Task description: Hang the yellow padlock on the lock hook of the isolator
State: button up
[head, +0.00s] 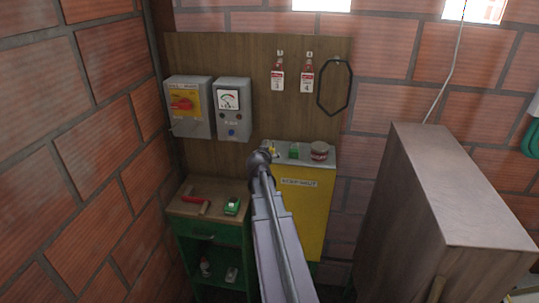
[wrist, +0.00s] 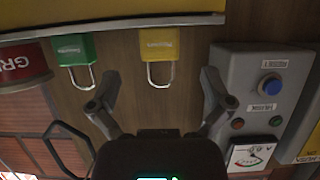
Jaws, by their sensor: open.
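The yellow padlock (wrist: 159,42) shows in the wrist view with its shackle towards my gripper. In the head view the yellow padlock (head: 273,148) is a small patch on top of the yellow cabinet, beside my arm's end. My gripper (wrist: 160,92) is open and empty, its fingers spread to either side of the shackle line and apart from the padlock. In the head view my gripper (head: 262,156) is mostly hidden by my arm. The isolator (head: 184,104) is a grey box with a yellow plate and red knob on the board at left. Its lock hook is too small to make out.
A green padlock (wrist: 75,47) and a red tin (head: 319,151) stand beside the yellow padlock on the cabinet (head: 310,205). A grey meter box (head: 232,108) hangs right of the isolator. Two tags (head: 278,75) and a black ring (head: 349,88) hang on the board.

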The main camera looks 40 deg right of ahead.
jog(key=shift+w+d, duration=0.15)
jog(key=shift+b+x, duration=1)
jog(key=shift+x, duration=1.65)
jog(key=c, duration=1.3)
jog(key=shift+r, duration=0.15)
notch_tip(320, 180, up, 4)
jog(key=p, duration=0.4)
jog(key=shift+f, duration=0.2)
jog(key=s+a+r+p, duration=0.1)
jog(key=s+a, duration=0.8)
jog(key=s, duration=0.4)
jog(key=shift+a, duration=0.25)
